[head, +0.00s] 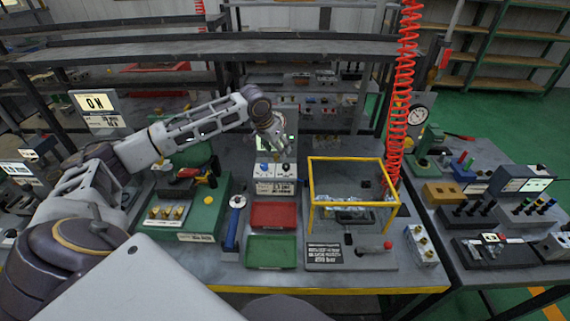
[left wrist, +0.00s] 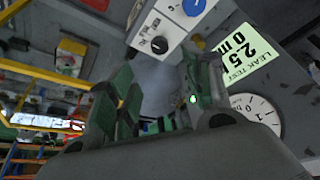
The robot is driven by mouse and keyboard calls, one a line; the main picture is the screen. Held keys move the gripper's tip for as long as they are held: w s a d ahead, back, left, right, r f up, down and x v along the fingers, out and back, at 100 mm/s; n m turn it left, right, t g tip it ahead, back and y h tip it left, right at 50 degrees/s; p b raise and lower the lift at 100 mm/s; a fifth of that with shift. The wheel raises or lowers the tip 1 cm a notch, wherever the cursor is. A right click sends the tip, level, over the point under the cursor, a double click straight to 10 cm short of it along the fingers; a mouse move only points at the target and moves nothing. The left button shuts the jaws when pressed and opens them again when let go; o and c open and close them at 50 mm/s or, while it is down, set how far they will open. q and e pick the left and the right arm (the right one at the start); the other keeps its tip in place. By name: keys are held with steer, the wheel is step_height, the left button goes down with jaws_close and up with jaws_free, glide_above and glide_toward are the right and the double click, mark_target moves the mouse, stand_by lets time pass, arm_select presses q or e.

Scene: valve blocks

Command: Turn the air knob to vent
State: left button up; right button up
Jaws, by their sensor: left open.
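A small white-faced control box (head: 275,172) stands near the middle of the bench. It carries a blue knob (head: 263,168) and a black knob (head: 285,169); the blue knob (left wrist: 193,6) and black knob (left wrist: 160,45) also show in the left wrist view. The lettering by the knobs is too small to read, so I cannot tell which is the air knob or its setting. My left gripper (head: 284,147) is just above and behind the black knob. In the left wrist view its green-padded fingers (left wrist: 158,78) are apart with nothing between them, the black knob just beyond. My right gripper is not in view.
A yellow frame (head: 347,159) stands close on the right. Red (head: 273,215) and green (head: 271,251) trays lie in front. A green block (head: 195,215) with brass fittings is at left. A leak test display (left wrist: 247,55) and a dial (left wrist: 258,113) are near the gripper.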

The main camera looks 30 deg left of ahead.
mark_target(286, 165)
arm_select(q)
steer(key=x, duration=1.1)
steer(key=shift+f, duration=0.2)
steer(key=shift+p, duration=0.3)
steer(key=c, duration=1)
